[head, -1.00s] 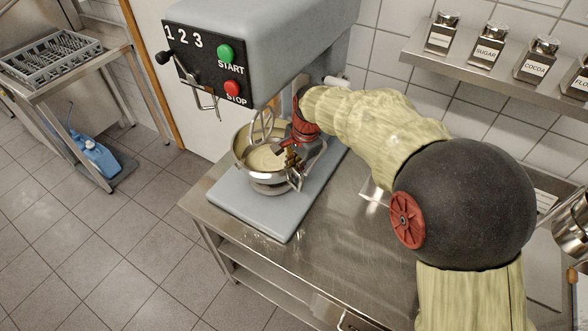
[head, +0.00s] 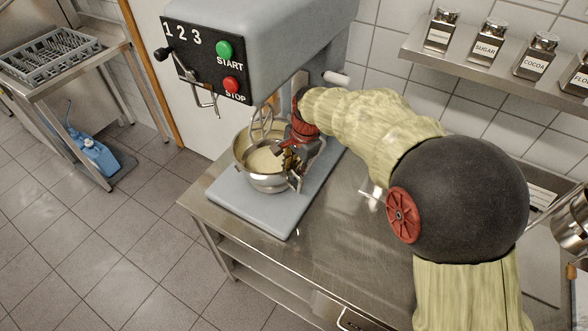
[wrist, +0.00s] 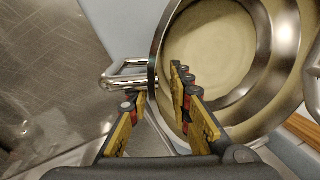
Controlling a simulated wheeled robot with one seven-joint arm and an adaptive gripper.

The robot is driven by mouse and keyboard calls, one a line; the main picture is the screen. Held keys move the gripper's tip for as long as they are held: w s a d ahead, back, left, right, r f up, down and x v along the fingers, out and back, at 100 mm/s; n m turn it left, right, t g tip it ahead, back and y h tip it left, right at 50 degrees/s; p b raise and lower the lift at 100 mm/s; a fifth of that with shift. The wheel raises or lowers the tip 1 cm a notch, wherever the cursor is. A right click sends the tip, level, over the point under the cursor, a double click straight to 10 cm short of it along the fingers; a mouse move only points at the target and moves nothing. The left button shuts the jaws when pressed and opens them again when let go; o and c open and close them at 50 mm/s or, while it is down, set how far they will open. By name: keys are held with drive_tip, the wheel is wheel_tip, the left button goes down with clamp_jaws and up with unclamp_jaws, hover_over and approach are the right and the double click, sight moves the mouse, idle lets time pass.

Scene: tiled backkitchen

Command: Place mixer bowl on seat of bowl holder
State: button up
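The mixer bowl (head: 270,182) is a shiny steel bowl with a pale inside. It appears upright above the grey mixer base, under the wire whisk (head: 262,122). My gripper (head: 287,160) is at its right side. In the wrist view my gripper (wrist: 158,84) has its fingers apart, with the bowl's rim (wrist: 158,50) between them: one finger is over the inside, the other outside near the steel handle (wrist: 125,78). I cannot tell whether a finger touches the wall. The bowl holder's seat is hidden, so contact with it cannot be told.
The grey mixer head (head: 265,45) hangs close above, with its control panel on the left. The base plate (head: 265,218) stands on a steel table (head: 330,255), whose front right is mostly clear. A shelf (head: 470,70) with labelled jars is on the right wall.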

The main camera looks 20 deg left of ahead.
drive_tip(key=shift+o, duration=0.6)
wheel_tip(320, 180, up, 8)
drive_tip(key=d+p, duration=0.1)
drive_tip(key=p, duration=0.1)
drive_tip(key=s+d+r+n+t, duration=0.15)
drive_tip(key=d+r, duration=0.25)
drive_tip(key=d, duration=0.4)
drive_tip(key=s+d+r, duration=0.2)
drive_tip(key=d+r, duration=0.2)
drive_tip(key=d, duration=0.5)
drive_tip(key=s+d+r+n+t, duration=0.1)
drive_tip(key=d+r, duration=0.3)
drive_tip(key=d, duration=0.4)
drive_tip(key=s+d+f+n+t+h, duration=0.1)
drive_tip(key=s+d+n+t+h, duration=0.1)
drive_tip(key=s+d, duration=1.4)
drive_tip(key=d, duration=0.2)
drive_tip(key=shift+s+d+f+n, duration=0.35)
drive_tip(key=shift+s+f, duration=0.05)
drive_tip(key=shift+t, duration=0.25)
